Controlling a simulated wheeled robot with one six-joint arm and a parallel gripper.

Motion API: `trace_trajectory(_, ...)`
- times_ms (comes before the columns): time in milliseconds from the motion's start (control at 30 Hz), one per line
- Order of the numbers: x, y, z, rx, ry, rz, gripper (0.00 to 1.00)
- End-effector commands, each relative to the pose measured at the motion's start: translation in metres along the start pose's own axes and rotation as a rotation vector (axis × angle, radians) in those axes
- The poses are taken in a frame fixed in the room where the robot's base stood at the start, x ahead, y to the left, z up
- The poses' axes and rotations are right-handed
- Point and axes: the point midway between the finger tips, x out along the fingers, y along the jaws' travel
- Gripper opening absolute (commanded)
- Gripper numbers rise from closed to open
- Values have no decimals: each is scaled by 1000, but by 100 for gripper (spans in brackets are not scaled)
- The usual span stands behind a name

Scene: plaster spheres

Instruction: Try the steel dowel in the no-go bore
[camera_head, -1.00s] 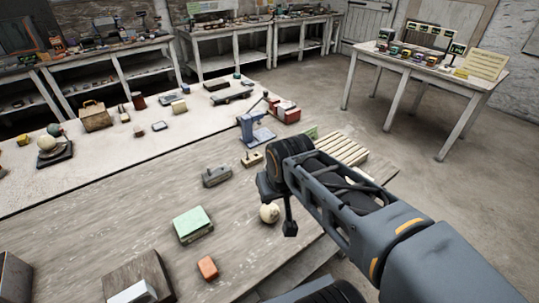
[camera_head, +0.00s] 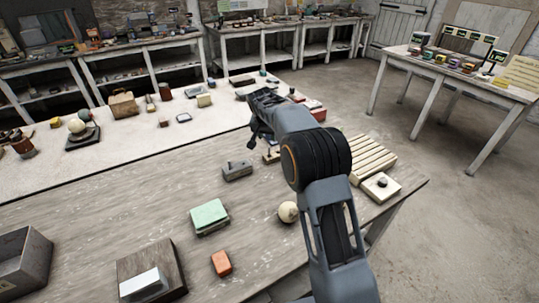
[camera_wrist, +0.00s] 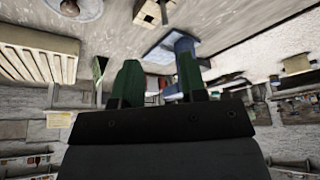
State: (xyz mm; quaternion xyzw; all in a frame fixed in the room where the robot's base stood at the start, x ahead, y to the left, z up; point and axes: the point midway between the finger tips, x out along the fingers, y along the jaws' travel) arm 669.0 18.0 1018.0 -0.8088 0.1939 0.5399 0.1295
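My gripper (camera_head: 254,134) is raised over the far half of the bench, partly hidden by my own wrist. In the wrist view its two green fingers (camera_wrist: 158,84) stand apart with nothing held between them. A grey metal block (camera_head: 238,171) with a small upright pin sits on the bench, left of my arm. A small wooden block (camera_head: 270,156) is partly hidden behind my arm; in the wrist view it carries short upright pegs (camera_wrist: 150,12). I cannot tell whether one is the steel dowel, nor which hole is the no-go bore.
A blue press (camera_wrist: 176,47) stands close beyond the fingers. A slatted wooden rack (camera_head: 370,158) and a wooden block with a dark knob (camera_head: 380,187) lie right of my arm. A pale ball (camera_head: 288,212), green-topped box (camera_head: 209,216) and orange block (camera_head: 221,263) are nearer.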

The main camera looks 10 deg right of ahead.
Motion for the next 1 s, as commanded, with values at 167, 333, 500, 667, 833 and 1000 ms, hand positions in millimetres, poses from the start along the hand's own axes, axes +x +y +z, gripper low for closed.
trace_trajectory(167,34,0,0,1,-4,3,39)
trace_trajectory(333,59,-1,0,1,-2,1,39)
trace_trajectory(500,73,-1,0,1,-1,1,39)
trace_trajectory(667,81,-2,0,0,-2,1,39)
trace_trajectory(833,103,-7,-1,0,-2,1,39)
trace_trajectory(1000,121,-7,-1,1,-1,1,39)
